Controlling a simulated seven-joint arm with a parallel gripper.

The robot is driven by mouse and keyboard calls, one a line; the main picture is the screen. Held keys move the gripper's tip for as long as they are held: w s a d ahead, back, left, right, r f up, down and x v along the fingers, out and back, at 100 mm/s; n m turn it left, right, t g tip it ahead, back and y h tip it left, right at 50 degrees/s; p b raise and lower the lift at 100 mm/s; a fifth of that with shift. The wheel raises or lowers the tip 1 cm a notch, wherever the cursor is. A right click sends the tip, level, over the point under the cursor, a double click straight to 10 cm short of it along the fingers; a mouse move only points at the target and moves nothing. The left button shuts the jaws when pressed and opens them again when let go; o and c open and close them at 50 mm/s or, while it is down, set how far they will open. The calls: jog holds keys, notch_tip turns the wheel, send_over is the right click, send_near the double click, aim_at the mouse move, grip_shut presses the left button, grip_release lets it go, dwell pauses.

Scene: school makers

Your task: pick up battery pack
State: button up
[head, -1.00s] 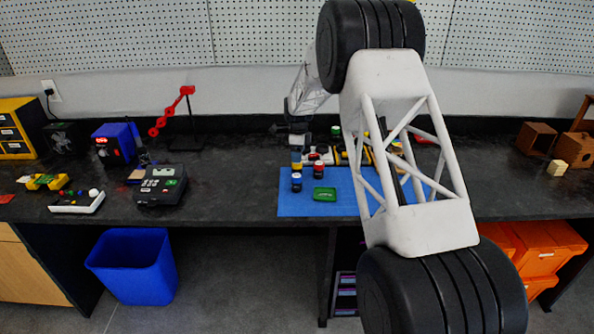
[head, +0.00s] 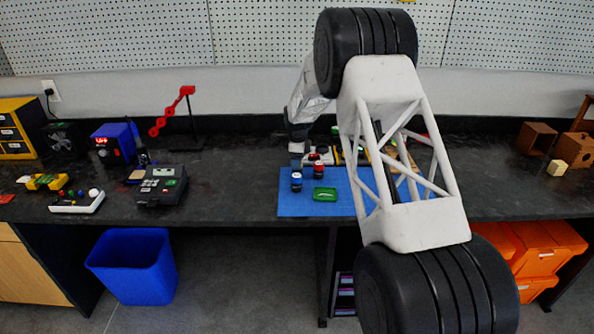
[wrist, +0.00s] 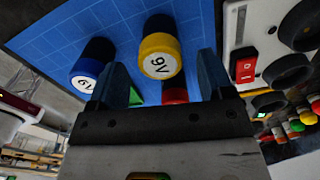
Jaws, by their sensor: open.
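In the wrist view a yellow-ended one (wrist: 161,42) with a "9V" label lies between the fingers of my gripper (wrist: 163,80), with space on both sides. A blue-ended one (wrist: 90,72), also with a white label, is just outside the left finger; it shows in the head view too (head: 297,182). My gripper (head: 296,161) is open and low over the mat's left part. In the head view I cannot make out the yellow-ended cylinder.
A red-topped cylinder (head: 319,172) and a green tray (head: 325,194) are close by on the mat. A white device with a red switch (wrist: 243,67) lies right of my fingers in the wrist view.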

jog(key=shift+a+f, duration=0.1)
jog(key=shift+f, duration=2.15)
jog(key=c, duration=1.1)
jog(key=shift+r, duration=0.1)
jog(key=shift+r, duration=4.95)
jog(key=shift+w, duration=0.2)
jog(key=w+d+n, duration=0.4)
jog(key=w+d, duration=0.7)
jog(key=w, duration=0.5)
jog(key=shift+w+d+f+n, duration=0.25)
jog(key=shift+f+n, duration=0.05)
